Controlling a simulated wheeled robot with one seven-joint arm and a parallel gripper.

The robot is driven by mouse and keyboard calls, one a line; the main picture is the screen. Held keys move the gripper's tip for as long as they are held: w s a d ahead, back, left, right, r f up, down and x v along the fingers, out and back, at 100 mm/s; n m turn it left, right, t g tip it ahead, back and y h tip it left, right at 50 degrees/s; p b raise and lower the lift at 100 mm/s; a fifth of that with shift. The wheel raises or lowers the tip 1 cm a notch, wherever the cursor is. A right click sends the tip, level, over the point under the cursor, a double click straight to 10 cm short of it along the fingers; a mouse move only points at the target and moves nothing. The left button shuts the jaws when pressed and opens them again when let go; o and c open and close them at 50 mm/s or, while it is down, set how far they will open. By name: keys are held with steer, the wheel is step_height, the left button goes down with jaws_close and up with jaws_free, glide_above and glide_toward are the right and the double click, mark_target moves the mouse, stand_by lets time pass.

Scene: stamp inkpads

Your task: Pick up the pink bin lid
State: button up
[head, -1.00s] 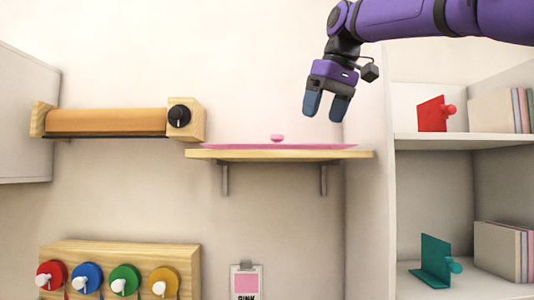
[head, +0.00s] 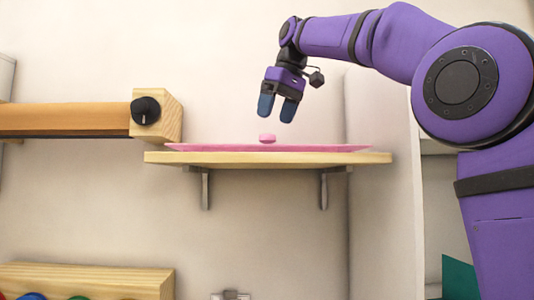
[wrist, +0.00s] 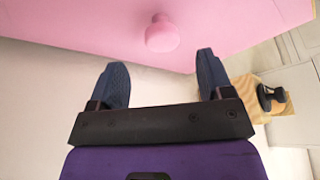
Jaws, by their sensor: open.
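The pink bin lid (head: 330,148) lies flat on a small wooden wall shelf (head: 225,158). A round pink knob (head: 267,138) stands up from its middle. In the wrist view the lid (wrist: 90,25) fills the top, with its knob (wrist: 162,34) just beyond and between the fingertips. My gripper (head: 276,110) is open and empty, with blue fingers pointing down. In the head view it is above the knob, with a visible gap. In the wrist view the fingers (wrist: 160,75) are spread apart on either side of the knob's line.
A wooden roller holder with a black dial (head: 146,110) is on the wall to the left of the shelf. A wooden rack (head: 90,280) with coloured round tops is below left. A white cabinet side (head: 383,180) stands to the right.

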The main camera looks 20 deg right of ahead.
mark_target(267, 136)
steer(key=shift+x, duration=3.2)
steer(key=shift+a, duration=0.15)
steer(key=shift+c, duration=0.2)
steer(key=shift+r, duration=0.1)
steer(key=c, duration=1.1)
